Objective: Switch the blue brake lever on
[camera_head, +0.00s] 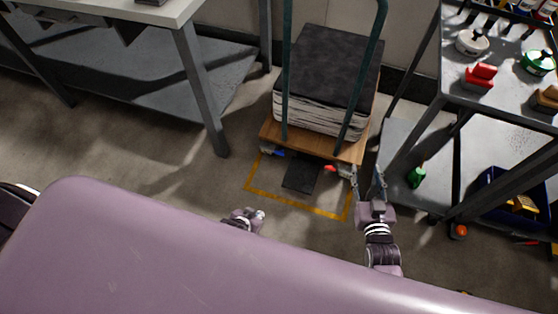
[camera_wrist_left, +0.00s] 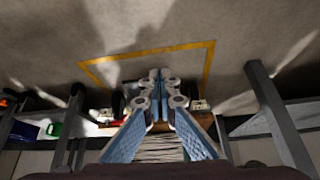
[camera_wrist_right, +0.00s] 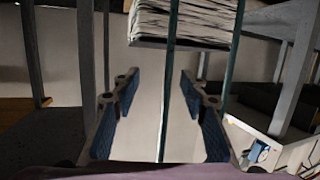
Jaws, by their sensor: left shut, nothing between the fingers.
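The blue brake lever (camera_head: 279,154) is a small blue piece low on the near edge of a wooden-decked cart (camera_head: 312,143), left of centre. A red lever (camera_head: 330,169) sits on the same edge to its right. My left gripper (camera_head: 260,214) is in front of the cart, nearer to me and apart from the blue lever. In the left wrist view its fingers (camera_wrist_left: 160,76) are together and empty. My right gripper (camera_head: 368,176) is by the cart's right front corner. In the right wrist view its fingers (camera_wrist_right: 156,88) are spread and empty.
A dark-topped stack of sheets (camera_head: 330,70) sits on the cart between green handle posts (camera_head: 362,75). A yellow floor outline (camera_head: 290,200) surrounds the cart's front. A workbench (camera_head: 205,95) stands left. A tool trolley (camera_head: 450,95) stands right, with a blue crate (camera_head: 490,190) low on it.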

